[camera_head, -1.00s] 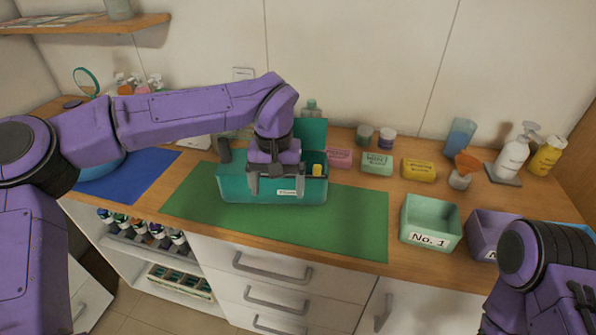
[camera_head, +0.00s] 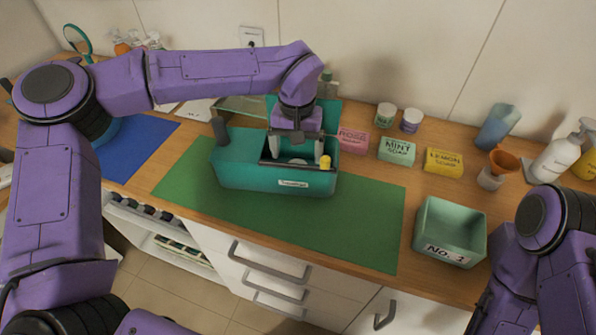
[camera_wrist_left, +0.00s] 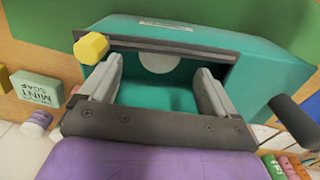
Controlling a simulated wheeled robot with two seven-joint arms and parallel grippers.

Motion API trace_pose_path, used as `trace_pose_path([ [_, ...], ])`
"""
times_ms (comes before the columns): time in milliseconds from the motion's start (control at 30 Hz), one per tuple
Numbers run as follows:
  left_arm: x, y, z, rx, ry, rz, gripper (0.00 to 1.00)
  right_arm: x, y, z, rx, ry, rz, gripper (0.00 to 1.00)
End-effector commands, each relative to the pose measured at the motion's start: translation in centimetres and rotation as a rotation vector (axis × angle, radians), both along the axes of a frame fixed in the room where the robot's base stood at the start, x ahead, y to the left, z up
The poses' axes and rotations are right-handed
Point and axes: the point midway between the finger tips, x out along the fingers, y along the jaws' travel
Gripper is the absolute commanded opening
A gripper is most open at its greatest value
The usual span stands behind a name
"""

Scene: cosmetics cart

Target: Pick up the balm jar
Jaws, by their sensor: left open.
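A round pale lid, which looks like the balm jar (camera_wrist_left: 160,62), lies inside the open teal box (camera_head: 240,175). It also shows in the head view (camera_head: 297,162). My left gripper (camera_head: 297,155) points down into the box opening, its fingers apart and empty. In the left wrist view, the fingers of the left gripper (camera_wrist_left: 160,72) stand on either side of the pale lid; contact cannot be told. A yellow knob (camera_wrist_left: 91,47) sits at the opening's edge. My right arm is at the lower right; its fingers do not show.
The box stands on a green mat (camera_head: 365,235). Behind it are pink soap (camera_head: 353,141), mint soap (camera_head: 397,151), lemon soap (camera_head: 444,162) and two small jars, one green-labelled (camera_head: 386,115) and one purple (camera_head: 411,121). A green bin (camera_head: 450,230) stands right. The mat's right part is clear.

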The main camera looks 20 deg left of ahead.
Motion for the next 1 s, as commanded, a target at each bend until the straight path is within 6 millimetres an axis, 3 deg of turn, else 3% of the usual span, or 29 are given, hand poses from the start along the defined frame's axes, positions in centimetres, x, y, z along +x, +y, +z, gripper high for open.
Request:
trace_pose_path([
  [400,-0.4,0.0,-6.1,0.0,0.003,0.0,0.9,0.0,0.0,1.9,0.0,0.0,0.0,1.0],
  [667,-0.3,-0.1,-6.7,-0.001,-0.001,0.0,0.9,0.0,0.0,1.8,0.0,0.0,0.0,1.0],
  [800,-0.3,-0.1,-6.6,-0.001,-0.001,0.0,0.44,0.0,0.0,1.8,0.0,0.0,0.0,1.0],
  [867,-0.3,-0.1,-6.6,-0.001,-0.001,0.0,0.28,0.0,0.0,1.8,0.0,0.0,0.0,1.0],
  [1000,-0.3,-0.1,-6.6,-0.001,-0.001,0.0,0.28,0.0,0.0,1.8,0.0,0.0,0.0,1.0],
])
